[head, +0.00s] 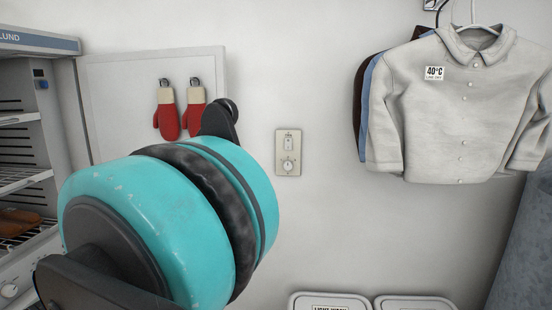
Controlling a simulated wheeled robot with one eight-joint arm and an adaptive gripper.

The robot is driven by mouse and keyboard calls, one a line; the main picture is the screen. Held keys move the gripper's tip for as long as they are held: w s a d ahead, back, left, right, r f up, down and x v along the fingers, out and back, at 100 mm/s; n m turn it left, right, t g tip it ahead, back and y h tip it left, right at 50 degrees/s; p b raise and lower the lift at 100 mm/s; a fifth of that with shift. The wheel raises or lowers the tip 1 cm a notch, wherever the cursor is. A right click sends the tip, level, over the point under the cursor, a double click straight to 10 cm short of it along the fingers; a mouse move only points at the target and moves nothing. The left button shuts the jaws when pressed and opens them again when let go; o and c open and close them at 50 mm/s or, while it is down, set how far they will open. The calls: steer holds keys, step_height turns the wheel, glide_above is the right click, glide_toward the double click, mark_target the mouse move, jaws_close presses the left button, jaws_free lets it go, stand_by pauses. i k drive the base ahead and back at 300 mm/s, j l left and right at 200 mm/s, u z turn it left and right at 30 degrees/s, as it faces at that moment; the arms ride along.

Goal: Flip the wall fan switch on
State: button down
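The beige wall switch plate (280,157) is fixed to the white wall near the middle of the head view. It has a small toggle in its upper half, a round dial below, and tiny markings too small to read. The toggle's position is too small to tell. My teal and dark arm fills the lower left, left of the plate in the picture. A dark piece at the arm's far end, apparently part of my gripper (219,120), shows above the teal section, left of the plate. Most of the gripper is hidden behind the arm, including its fingertips.
Red mittens (168,122) hang on a white panel (118,90) at left. A rack cabinet (20,150) stands at far left. A pale shirt (460,110) and darker garments hang at right. White-lidded bins (330,300) stand below. The wall around the plate is clear.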

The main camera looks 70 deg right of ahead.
mark_target(288, 141)
steer(key=k+j+z, duration=0.2)
steer(key=j, duration=0.15)
steer(key=j+z, duration=0.15)
steer(key=j, duration=0.15)
steer(key=k+j+z, duration=0.2)
steer(key=j+z, duration=0.1)
steer(key=z, duration=1.75)
steer(key=i, duration=0.2)
